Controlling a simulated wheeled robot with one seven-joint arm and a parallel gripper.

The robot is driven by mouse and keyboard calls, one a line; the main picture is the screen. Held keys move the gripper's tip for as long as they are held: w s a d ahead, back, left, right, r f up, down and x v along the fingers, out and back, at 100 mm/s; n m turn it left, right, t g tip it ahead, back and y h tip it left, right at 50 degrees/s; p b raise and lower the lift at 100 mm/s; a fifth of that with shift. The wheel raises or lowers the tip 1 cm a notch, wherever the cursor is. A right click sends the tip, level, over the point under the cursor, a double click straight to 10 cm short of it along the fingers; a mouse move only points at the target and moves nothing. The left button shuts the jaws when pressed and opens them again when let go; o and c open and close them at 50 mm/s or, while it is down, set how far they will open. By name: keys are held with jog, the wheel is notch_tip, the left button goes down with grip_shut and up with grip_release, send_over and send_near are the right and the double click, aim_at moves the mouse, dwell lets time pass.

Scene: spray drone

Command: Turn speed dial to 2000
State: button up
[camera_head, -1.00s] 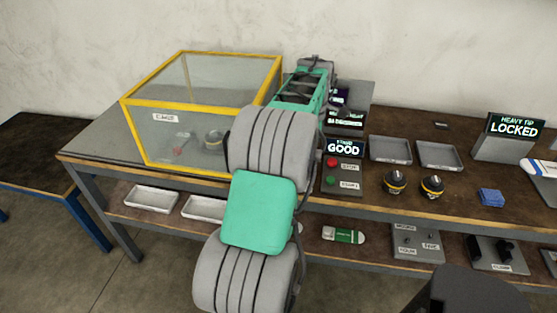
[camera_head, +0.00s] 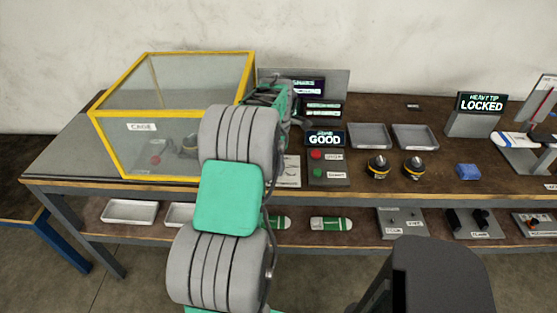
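I cannot pick out a dial marked 2000. A grey display panel (camera_head: 335,80) with lit screens stands at the back of the bench, partly behind my arm. Below it is a "GOOD" sign (camera_head: 325,139) and a control box (camera_head: 329,171) with a red and a green button. On the lower shelf, a grey panel (camera_head: 402,226) carries small knobs and labels too small to read. My arm, grey and green, reaches toward the back of the bench beside the cage. My gripper is hidden behind the arm's own links, so its fingers do not show.
A yellow-framed clear cage (camera_head: 172,110) stands at the left of the bench (camera_head: 440,190). Grey trays (camera_head: 415,137), black-and-yellow nozzle-like parts (camera_head: 378,168), a blue block (camera_head: 468,172) and a "LOCKED" stand (camera_head: 475,122) lie to the right. A blue-legged table (camera_head: 75,245) is at far left.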

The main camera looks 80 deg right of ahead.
jog(key=shift+c, duration=0.3)
grip_shut()
